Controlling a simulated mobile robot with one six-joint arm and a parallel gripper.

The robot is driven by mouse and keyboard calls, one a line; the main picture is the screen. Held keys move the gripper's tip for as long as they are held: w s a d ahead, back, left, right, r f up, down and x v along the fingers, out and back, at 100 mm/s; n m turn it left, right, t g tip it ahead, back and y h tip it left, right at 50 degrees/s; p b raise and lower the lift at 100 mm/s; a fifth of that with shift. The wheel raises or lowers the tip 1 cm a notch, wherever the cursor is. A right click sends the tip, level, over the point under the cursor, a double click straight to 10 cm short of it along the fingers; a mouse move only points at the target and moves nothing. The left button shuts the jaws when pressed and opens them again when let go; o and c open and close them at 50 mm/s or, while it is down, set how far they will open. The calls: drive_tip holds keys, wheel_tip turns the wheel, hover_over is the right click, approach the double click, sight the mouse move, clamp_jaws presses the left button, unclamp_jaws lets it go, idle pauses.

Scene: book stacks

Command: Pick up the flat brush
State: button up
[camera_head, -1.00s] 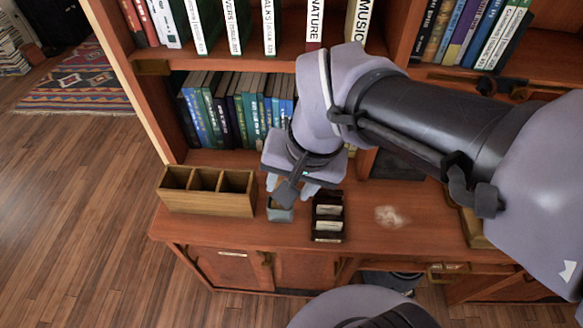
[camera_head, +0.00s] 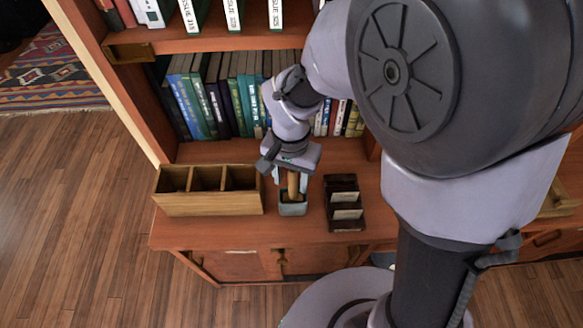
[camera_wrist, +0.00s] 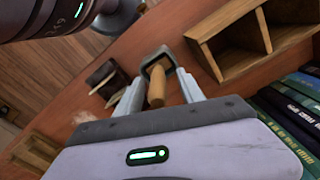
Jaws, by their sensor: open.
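The flat brush (camera_head: 293,188) shows as a wooden handle standing up out of a small grey cup (camera_head: 293,209) on the desk. Its lower end is hidden in the cup. In the wrist view the handle (camera_wrist: 156,88) points towards the camera. My gripper (camera_head: 291,179) is above the cup, pointing down. Its jaws are open, with one finger on each side of the handle. In the wrist view a gap shows between the handle and the fingers.
A wooden box with three compartments (camera_head: 210,204) stands left of the cup. A dark card holder (camera_head: 345,222) stands close on the right. Upright books (camera_head: 215,95) fill the shelf behind. The desk's front edge is just in front of the cup.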

sight(293, 188)
drive_tip(key=f, duration=0.1)
drive_tip(key=f+b, duration=0.1)
drive_tip(key=f, duration=0.1)
drive_tip(key=f+b, duration=0.1)
drive_tip(key=shift+w+d+f, duration=0.15)
drive_tip(key=shift+d+f, duration=0.05)
drive_tip(key=shift+d, duration=0.05)
drive_tip(key=shift+r, duration=0.15)
drive_tip(key=shift+c, duration=0.7)
clamp_jaws()
